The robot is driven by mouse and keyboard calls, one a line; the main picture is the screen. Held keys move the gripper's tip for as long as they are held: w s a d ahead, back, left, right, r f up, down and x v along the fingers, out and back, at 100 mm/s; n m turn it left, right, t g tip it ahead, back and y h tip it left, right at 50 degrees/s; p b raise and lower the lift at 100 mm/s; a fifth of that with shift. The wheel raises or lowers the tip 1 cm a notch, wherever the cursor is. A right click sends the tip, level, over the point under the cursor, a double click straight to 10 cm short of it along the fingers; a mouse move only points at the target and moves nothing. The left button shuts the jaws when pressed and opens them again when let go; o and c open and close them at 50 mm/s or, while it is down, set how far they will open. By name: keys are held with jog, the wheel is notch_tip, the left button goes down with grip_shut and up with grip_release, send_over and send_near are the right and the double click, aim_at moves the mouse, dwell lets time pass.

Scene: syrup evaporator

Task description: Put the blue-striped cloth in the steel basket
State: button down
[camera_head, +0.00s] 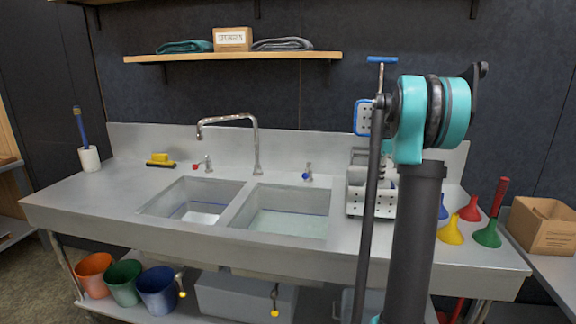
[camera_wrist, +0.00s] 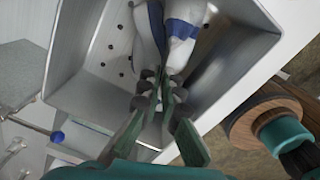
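The steel basket (camera_wrist: 95,88) fills the upper part of the wrist view, with small holes in its wall. The blue-striped cloth (camera_wrist: 184,30) is white with blue bands. It lies in folds within the basket, just beyond my fingertips. My gripper (camera_wrist: 160,80) points down into the basket, its two green fingers a little apart with a narrow gap between them. The tips are close to the cloth's near end; I cannot tell whether they touch it. In the head view the perforated steel basket (camera_head: 357,195) stands on the counter, partly behind my arm, which hides my gripper.
The steel counter (camera_head: 100,197) has two sink basins and a tall faucet (camera_head: 256,140). Several coloured funnels (camera_head: 450,231) stand right of my arm, near a cardboard box (camera_head: 540,228). A shelf (camera_head: 230,56) holds folded cloths above. The counter's left side is mostly clear.

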jog(key=shift+f, duration=2.25)
jog(key=c, duration=1.1)
grip_release()
jog(key=shift+o, duration=0.6)
jog(key=o, duration=0.6)
jog(key=shift+r, duration=2.75)
jog(key=shift+r, duration=0.15)
